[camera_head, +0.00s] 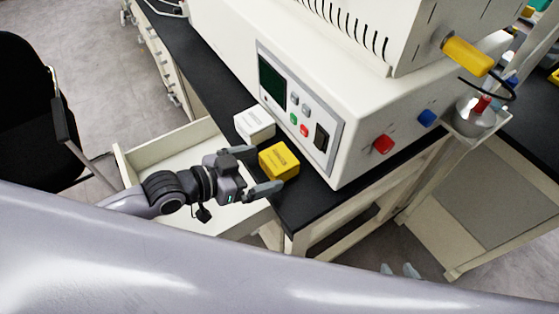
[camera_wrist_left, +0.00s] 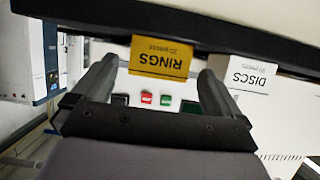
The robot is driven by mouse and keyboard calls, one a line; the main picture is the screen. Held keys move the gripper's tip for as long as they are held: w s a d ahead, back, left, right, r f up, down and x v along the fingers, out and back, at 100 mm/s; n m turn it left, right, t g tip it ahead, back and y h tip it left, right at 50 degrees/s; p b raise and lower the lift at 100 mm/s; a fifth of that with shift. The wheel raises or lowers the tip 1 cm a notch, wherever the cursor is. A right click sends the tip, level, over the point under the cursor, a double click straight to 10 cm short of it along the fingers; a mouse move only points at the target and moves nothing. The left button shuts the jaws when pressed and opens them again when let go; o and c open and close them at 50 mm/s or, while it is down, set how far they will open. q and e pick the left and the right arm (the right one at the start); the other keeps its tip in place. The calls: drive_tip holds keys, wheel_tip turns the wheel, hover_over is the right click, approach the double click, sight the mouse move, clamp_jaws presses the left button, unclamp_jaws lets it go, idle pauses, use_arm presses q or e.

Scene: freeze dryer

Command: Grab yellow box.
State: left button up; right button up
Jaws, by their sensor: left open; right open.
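The yellow box (camera_head: 279,161) sits on the black bench top in front of the machine's control panel. In the left wrist view the yellow box (camera_wrist_left: 160,57) shows upside down, labelled RINGS. My left gripper (camera_head: 259,170) is open, with its fingers pointing at the box, one toward each side. In the left wrist view, the box appears between the tips of my left gripper (camera_wrist_left: 158,66), with gaps on both sides. Contact is not visible. My right gripper (camera_head: 400,270) shows only as grey fingertips at the lower right, apart and empty.
A white box (camera_head: 254,123), labelled DISCS in the left wrist view (camera_wrist_left: 248,75), stands close beside the yellow box. The machine (camera_head: 350,100) rises right behind them. An open drawer (camera_head: 170,152) juts out below my left arm.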

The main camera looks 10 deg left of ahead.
sight(266, 167)
use_arm(q)
drive_tip(key=x, duration=0.4)
drive_tip(key=c, duration=1)
drive_tip(key=shift+o, duration=0.2)
